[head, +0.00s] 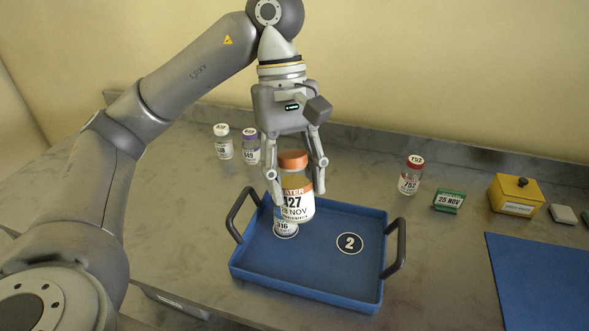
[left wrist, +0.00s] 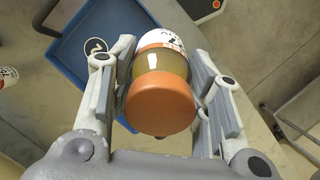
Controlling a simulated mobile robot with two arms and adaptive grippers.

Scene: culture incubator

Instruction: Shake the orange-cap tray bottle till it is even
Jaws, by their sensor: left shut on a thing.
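The orange-cap bottle (head: 297,200) has a white and orange label reading 427 and stands nearly upright above the blue tray (head: 300,287). My left gripper (head: 297,192) is shut on it, with a finger on either side. In the left wrist view the bottle (left wrist: 160,75) lies between the fingers (left wrist: 160,100), cap toward the camera, with yellowish contents showing near the cap; I cannot tell whether they are even. My right gripper is not in view.
A white-cap bottle (head: 223,143) and a purple-cap bottle (head: 251,147) stand behind at the left. A red-cap bottle (head: 410,177), a green date block (head: 449,202) and a yellow box (head: 516,196) stand to the right. A blue mat (head: 545,275) lies at front right. The tray's spot 2 (head: 349,243) is clear.

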